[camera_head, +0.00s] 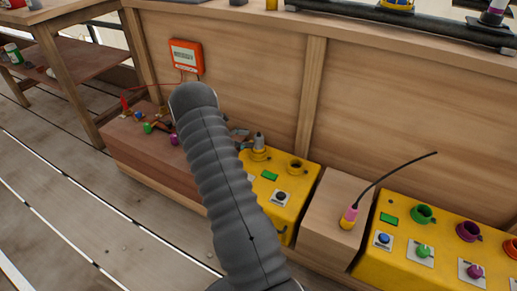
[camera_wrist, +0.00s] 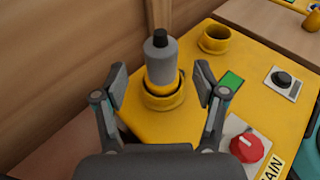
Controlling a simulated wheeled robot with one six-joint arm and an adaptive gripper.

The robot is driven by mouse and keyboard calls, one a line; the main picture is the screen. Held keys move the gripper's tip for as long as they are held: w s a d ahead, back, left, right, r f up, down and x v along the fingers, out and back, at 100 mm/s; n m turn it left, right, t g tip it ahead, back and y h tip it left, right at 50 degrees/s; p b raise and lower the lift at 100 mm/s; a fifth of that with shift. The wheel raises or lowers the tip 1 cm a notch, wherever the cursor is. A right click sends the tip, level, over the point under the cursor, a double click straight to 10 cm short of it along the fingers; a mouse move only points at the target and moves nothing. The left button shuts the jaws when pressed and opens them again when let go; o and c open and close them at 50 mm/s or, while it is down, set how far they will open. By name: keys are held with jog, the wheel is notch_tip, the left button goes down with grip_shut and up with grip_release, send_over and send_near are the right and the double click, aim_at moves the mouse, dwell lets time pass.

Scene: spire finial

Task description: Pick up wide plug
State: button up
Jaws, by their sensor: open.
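A grey plug (camera_wrist: 161,62) with a dark cap, which looks like the wide plug, stands upright in a yellow socket ring (camera_wrist: 163,100) on a yellow control box (camera_wrist: 215,105). In the head view the same plug (camera_head: 258,141) shows just right of my arm. My gripper (camera_wrist: 161,80) is open, with one finger on each side of the plug. A gap shows between each finger and the plug. In the head view my arm hides most of the gripper.
An empty yellow socket (camera_wrist: 214,39), a red knob (camera_wrist: 247,148) and a black button (camera_wrist: 284,79) sit on the same box. A wooden wall (camera_head: 240,70) rises behind. A pink and yellow plug with a black cable (camera_head: 349,217) stands on a wooden block to the right.

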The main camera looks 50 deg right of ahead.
aim_at(259, 138)
jog(key=shift+r+x, duration=0.15)
jog(key=shift+x, duration=1.2)
jog(key=shift+r+x, duration=0.15)
jog(key=shift+x, duration=1.15)
jog(key=shift+s, duration=0.1)
grip_shut()
